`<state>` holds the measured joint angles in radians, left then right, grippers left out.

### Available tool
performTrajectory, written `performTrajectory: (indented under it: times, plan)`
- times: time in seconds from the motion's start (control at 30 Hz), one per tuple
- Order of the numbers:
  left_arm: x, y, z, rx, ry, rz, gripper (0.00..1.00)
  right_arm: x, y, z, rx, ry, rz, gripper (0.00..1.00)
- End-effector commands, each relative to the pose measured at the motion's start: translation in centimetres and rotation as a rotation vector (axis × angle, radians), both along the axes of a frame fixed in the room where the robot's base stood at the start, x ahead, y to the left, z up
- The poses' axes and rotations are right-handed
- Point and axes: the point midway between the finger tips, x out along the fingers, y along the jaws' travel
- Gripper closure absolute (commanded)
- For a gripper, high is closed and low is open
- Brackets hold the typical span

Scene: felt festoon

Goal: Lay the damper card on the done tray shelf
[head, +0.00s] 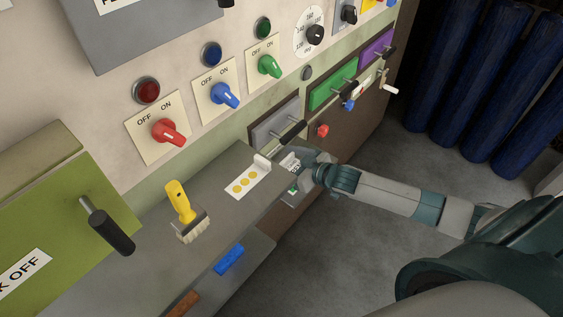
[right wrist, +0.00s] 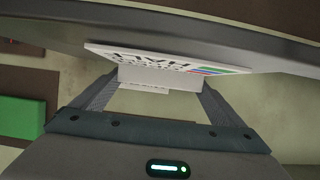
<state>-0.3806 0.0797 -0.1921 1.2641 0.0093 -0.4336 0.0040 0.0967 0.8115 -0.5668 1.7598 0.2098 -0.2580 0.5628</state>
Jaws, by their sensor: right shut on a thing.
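My right gripper (head: 303,161) is shut on a white card (head: 290,162), just off the right end of the grey ledge. In the right wrist view the card (right wrist: 160,57) sits between the fingertips (right wrist: 155,82), with dark lettering and coloured stripes on it. The lettering is foreshortened, so I cannot confirm it is the damper card. A small grey plate with a green-marked label (head: 293,191) shows below the gripper, partly hidden. I cannot tell whether it is the done tray shelf. My left gripper is not in view.
A lower shelf has a blue block (head: 229,260). Knobs and a grey drawer handle (head: 291,134) stick out behind. Open floor (head: 370,245) lies right.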

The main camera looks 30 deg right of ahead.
Motion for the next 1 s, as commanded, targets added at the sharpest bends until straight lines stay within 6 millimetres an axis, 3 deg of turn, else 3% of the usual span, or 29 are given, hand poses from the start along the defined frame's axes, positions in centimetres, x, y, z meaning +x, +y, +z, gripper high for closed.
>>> performTrajectory:
  times: [0.03,0.07,0.1,0.57,1.0]
  plan:
    - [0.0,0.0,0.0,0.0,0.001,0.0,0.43,0.0,0.0,-0.2,0.001,0.0,0.0,0.28]
    - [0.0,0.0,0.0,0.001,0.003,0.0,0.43,0.0,0.0,-0.2,0.001,0.0,0.0,0.05]
    - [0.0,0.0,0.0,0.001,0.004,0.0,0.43,0.0,0.0,-0.2,0.0,0.0,0.0,0.0]
    - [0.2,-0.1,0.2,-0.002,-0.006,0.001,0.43,-0.7,-0.2,0.2,0.0,0.002,0.001,0.0]
    - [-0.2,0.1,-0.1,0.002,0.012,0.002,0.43,-5.4,-2.2,2.3,-0.001,0.003,0.001,0.0]
